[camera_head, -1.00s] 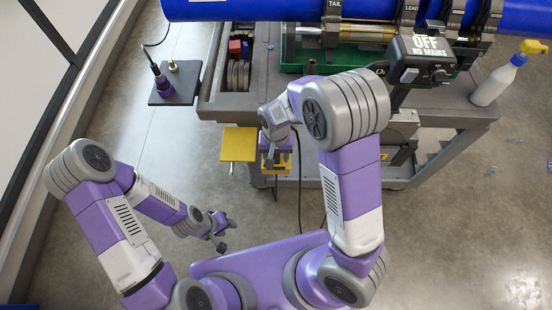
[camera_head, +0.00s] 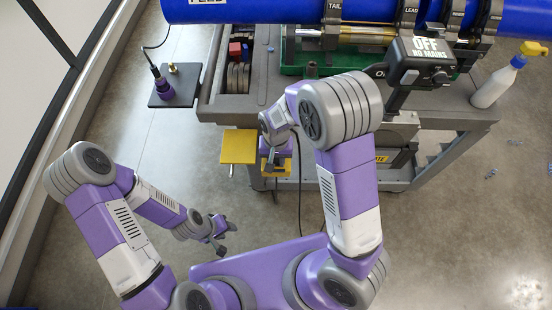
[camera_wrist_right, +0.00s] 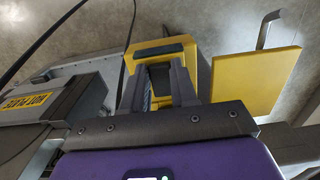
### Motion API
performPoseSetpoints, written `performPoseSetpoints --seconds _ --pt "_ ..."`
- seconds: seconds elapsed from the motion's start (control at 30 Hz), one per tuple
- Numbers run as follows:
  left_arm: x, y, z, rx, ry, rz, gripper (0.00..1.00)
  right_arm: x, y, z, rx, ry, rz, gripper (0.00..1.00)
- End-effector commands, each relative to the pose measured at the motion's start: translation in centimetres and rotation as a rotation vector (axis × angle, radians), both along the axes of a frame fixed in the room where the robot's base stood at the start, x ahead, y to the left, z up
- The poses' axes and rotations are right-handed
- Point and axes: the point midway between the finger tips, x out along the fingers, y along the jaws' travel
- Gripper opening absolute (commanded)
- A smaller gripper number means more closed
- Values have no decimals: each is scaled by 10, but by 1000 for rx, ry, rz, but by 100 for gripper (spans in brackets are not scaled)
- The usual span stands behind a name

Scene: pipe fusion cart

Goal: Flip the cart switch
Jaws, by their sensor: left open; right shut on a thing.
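The cart (camera_head: 445,107) stands at the top with a dark control box (camera_head: 421,62) on it. The box reads "OFF NO MAINS" and has a small dark knob or switch (camera_head: 440,77) on its front. My right gripper (camera_wrist_right: 157,88) is low at the cart's near side, left of and away from the box. My left gripper (camera_head: 221,238) is open and empty, low over the floor and well away from the cart.
A yellow plate (camera_head: 238,146) juts out beside my right gripper. A "HOT PLATE" label (camera_wrist_right: 52,97) shows in the wrist view. Blue pipes (camera_head: 270,9) lie along the cart top. A spray bottle (camera_head: 497,82) stands at the cart's right end. A cable hangs nearby.

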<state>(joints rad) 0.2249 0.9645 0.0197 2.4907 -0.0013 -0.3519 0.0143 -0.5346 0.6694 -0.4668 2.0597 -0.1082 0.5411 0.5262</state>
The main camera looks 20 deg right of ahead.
Motion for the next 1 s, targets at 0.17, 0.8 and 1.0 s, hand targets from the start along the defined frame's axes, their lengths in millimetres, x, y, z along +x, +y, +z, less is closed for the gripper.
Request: performPoseSetpoints --seconds 0.17,0.8,1.0 --pt "0 0 19 0 0 0 43 4 -3 4 30 111 -6 0" --pt "0 0 37 0 0 0 43 9 -3 3 87 299 0 0" --pt "0 0 37 0 0 0 43 9 -3 3 87 298 0 53"
